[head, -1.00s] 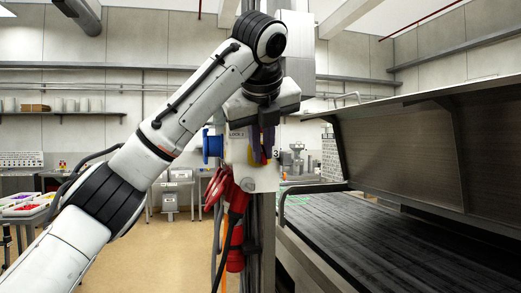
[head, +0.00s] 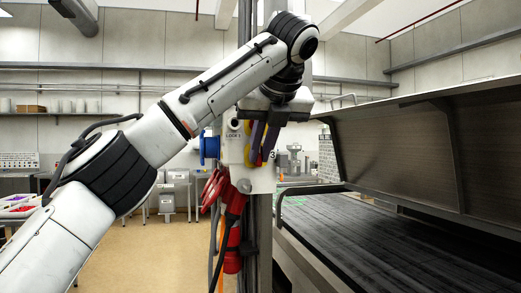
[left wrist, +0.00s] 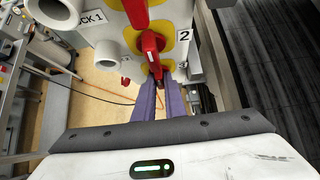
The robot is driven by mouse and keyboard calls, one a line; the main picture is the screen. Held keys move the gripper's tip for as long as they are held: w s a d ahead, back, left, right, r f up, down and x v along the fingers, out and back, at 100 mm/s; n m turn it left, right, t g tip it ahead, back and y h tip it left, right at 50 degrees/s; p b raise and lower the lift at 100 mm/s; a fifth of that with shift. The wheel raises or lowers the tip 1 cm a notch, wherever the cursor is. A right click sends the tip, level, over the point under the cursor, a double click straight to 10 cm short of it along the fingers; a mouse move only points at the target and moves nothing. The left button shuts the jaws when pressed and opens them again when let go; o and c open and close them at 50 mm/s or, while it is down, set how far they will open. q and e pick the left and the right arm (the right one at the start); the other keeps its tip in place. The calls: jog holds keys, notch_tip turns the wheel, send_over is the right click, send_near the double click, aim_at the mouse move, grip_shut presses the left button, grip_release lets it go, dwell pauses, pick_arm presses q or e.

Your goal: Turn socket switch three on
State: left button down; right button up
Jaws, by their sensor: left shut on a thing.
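The socket box (head: 262,184) is a pale panel mounted on a post, with red handles on yellow plates. The exact angle of that handle cannot be told. My right gripper is out of view.
Red plugs and cables (head: 233,205) hang below the box, and a blue socket (head: 209,147) sticks out at its left. The dryer hood (head: 400,150) and its dark conveyor belt (head: 390,235) stand close at the right. Open floor (head: 165,250) lies at the left.

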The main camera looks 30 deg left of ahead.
pick_arm(q)
jog(key=c, duration=1.8)
grip_release()
jog(key=v, duration=1)
jog(key=shift+d, duration=0.1)
